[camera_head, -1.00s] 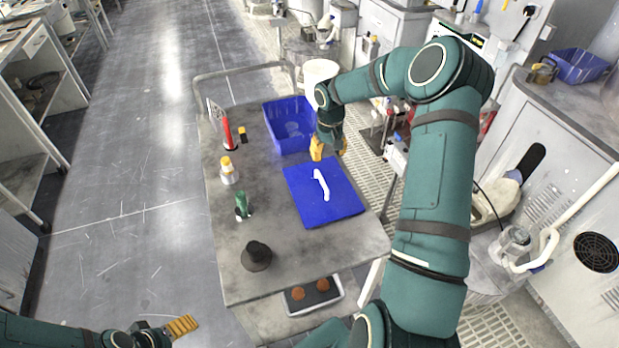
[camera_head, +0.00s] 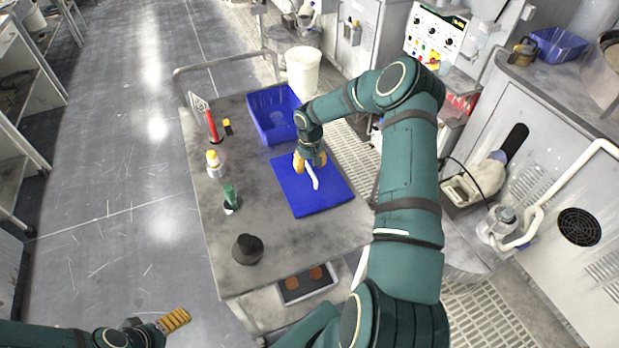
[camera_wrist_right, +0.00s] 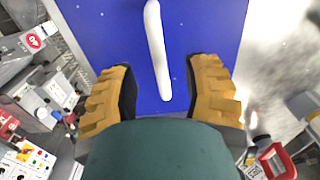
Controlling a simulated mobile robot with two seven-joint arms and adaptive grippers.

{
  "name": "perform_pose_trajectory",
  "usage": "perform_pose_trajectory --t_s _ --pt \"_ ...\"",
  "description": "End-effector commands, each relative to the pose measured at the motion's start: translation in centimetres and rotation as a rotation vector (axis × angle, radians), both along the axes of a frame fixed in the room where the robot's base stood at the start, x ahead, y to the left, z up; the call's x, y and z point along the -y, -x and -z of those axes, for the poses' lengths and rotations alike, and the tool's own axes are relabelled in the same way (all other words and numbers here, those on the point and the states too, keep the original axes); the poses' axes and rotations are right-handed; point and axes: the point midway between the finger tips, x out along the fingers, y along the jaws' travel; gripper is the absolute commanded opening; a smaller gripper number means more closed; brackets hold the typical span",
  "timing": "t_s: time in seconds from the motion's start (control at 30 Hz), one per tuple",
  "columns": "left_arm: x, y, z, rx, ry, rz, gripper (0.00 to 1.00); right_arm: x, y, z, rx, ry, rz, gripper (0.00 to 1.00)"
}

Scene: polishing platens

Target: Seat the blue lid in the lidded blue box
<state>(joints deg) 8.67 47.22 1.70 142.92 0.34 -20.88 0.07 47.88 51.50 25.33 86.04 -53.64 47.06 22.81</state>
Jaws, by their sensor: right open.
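The blue lid (camera_head: 323,203) lies flat on the grey cart top, with a white bar handle (camera_head: 314,178) on it. The open blue box (camera_head: 264,127) stands behind it on the cart, apart from the lid. My right gripper (camera_head: 309,164) is over the far part of the lid, close to the handle's far end. In the right wrist view its yellow fingers (camera_wrist_right: 160,95) are spread wide, with the white handle (camera_wrist_right: 157,50) between and ahead of them and the lid (camera_wrist_right: 200,28) below. Part of my left gripper (camera_head: 175,320) shows at the lower left, away from the cart.
On the cart (camera_head: 270,245) stand a black cone-shaped thing (camera_head: 248,249), a green bottle (camera_head: 231,198), a yellow-capped bottle (camera_head: 213,163) and a red upright item (camera_head: 212,127). A white bucket (camera_head: 302,72) is behind the cart.

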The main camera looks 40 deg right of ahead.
Motion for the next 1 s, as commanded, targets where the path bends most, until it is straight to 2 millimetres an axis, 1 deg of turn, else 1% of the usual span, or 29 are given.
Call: perform_pose_trajectory --t_s 0.03,0.1,0.2,0.5,0.57,0.6,0.63,0.67,1.0 --pt "0.0 0.0 -0.1 0.000 0.000 0.000 0.82 -0.1 -0.1 0.8 -0.002 -0.003 0.001 0.48" --pt "0.0 0.0 -0.2 0.000 0.001 0.000 0.82 0.0 -0.1 1.7 -0.002 -0.002 0.002 0.48" --pt "0.0 0.0 -0.2 0.000 0.001 0.000 0.82 0.0 -0.1 2.4 0.000 -0.001 0.002 0.48" --pt "0.0 0.0 -0.2 0.000 0.001 0.000 0.82 0.0 -0.1 2.7 0.000 0.001 0.001 0.47" --pt "0.0 0.0 -0.2 0.000 0.001 0.000 0.82 0.0 -0.1 2.7 0.000 0.001 0.001 0.26" --pt "0.0 0.0 -0.2 0.000 0.001 0.000 0.82 0.0 -0.1 2.7 0.000 0.001 0.001 0.12" --pt "0.0 0.0 -0.2 0.000 0.001 0.000 0.82 0.0 -0.1 2.7 0.000 0.001 0.001 0.01" --pt "0.0 0.0 -0.2 0.000 0.001 0.000 0.82 0.0 -0.1 2.7 0.000 0.001 0.001 0.00" --pt "0.0 0.0 -0.2 0.000 0.001 0.000 0.82 0.0 -0.2 2.6 0.001 0.001 0.001 0.00"
